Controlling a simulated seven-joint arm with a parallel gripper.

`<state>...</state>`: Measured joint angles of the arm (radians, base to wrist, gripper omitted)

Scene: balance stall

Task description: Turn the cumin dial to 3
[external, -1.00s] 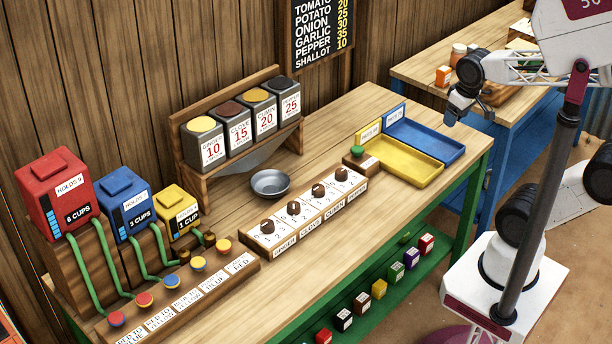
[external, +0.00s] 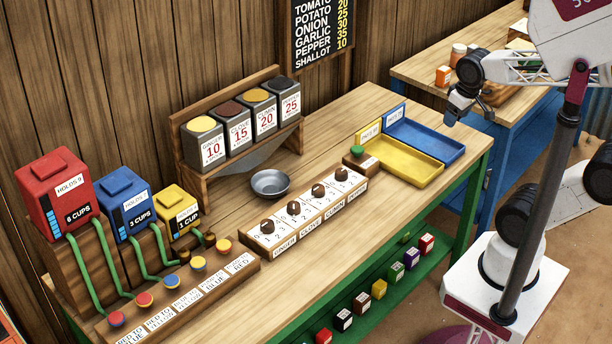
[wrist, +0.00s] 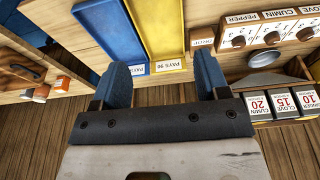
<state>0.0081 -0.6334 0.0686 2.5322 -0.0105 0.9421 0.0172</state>
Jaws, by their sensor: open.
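The cumin dial (external: 318,190) is a dark brown knob, third from the left in the row of dials on the wooden dial board (external: 263,240). In the wrist view the cumin dial (wrist: 271,38) is at the upper right, between the pepper and clove dials. Its exact setting is too small to read. My gripper (external: 452,116) is open and empty, up at the right, well apart from the dial. In the wrist view my gripper (wrist: 163,75) has both blue fingers spread, with nothing between them.
A yellow tray (external: 405,178) and a blue tray (external: 440,145) lie right of the dials, with a green button (external: 357,151) beside them. A grey bowl (external: 270,184) and spice canisters (external: 235,132) stand behind the dial board. Colored dispensers (external: 60,195) stand at the left.

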